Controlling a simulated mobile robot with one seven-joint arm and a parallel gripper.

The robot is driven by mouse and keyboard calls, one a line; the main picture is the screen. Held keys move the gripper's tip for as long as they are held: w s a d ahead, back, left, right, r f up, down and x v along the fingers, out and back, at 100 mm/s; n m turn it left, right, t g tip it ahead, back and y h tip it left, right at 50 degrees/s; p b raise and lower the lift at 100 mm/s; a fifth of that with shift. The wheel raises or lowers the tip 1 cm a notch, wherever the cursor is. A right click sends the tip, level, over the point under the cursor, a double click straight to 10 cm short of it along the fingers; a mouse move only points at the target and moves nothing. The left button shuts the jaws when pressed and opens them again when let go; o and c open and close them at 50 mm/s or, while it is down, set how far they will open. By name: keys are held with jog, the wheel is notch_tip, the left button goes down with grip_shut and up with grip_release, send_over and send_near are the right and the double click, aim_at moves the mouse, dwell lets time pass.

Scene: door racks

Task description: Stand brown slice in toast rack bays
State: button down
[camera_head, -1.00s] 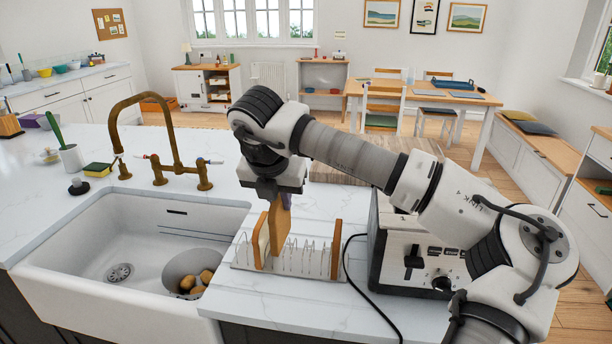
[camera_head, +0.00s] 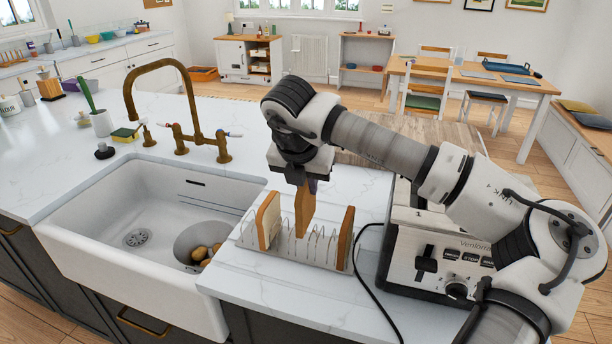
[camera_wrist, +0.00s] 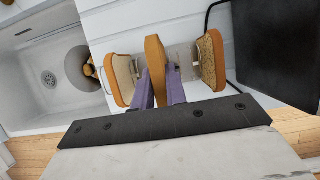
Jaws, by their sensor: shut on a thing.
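My gripper (camera_head: 307,184) is shut on a brown slice (camera_head: 305,210), holding it upright over the middle of the toast rack (camera_head: 285,255). In the wrist view the purple fingers (camera_wrist: 160,94) grip this slice (camera_wrist: 155,60) on both sides. Its lower edge is near the tops of the wires; I cannot tell whether it is inside a bay. A second slice (camera_head: 268,222) with a pale face stands at the rack's left end. A third slice (camera_head: 345,238) stands at the right end. Gaps show between the held slice and both others.
The sink (camera_head: 95,222) with a bowl of potatoes (camera_head: 205,252) is left of the rack. A white toaster (camera_head: 440,255) stands close on the right, with a black cable (camera_head: 361,270) between it and the rack. A brass tap (camera_head: 190,110) rises behind the sink.

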aim_at(306, 202)
jog(key=shift+f+b, duration=2.4)
jog(key=shift+b, duration=0.15)
jog(key=c, duration=1.3)
grip_release()
jog(key=shift+c, duration=0.2)
jog(key=shift+r, duration=0.1)
jog(key=b+v, duration=0.2)
jog(key=v, duration=1.1)
jog(key=shift+s+r+b, duration=0.1)
jog(key=shift+r+b, duration=0.2)
jog(key=shift+f, duration=0.1)
